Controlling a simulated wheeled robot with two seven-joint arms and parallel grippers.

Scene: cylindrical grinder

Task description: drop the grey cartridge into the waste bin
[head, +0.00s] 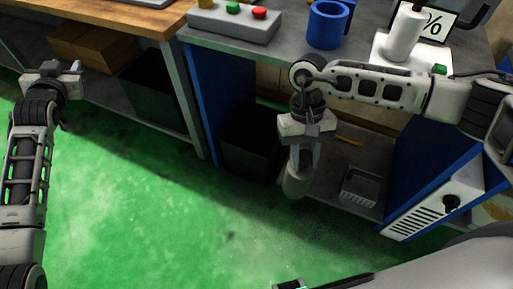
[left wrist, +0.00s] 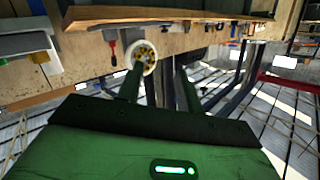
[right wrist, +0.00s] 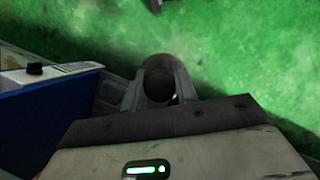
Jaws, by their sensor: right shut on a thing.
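The grey cartridge (head: 295,184) hangs below my right gripper (head: 303,165), which is shut on it. In the right wrist view the round, dark end of the cartridge (right wrist: 158,84) shows between the two fingers (right wrist: 158,95). A black, open-looking bin (head: 248,147) stands under the grey bench, left of the cartridge and farther back; it looks like the waste bin, but no label shows. The cartridge is apart from it. My left gripper (head: 75,70) is at the far left, and its fingers (left wrist: 162,88) are apart and empty in the left wrist view.
A blue panel (head: 409,160) stands at right. The green floor (head: 160,215) is clear.

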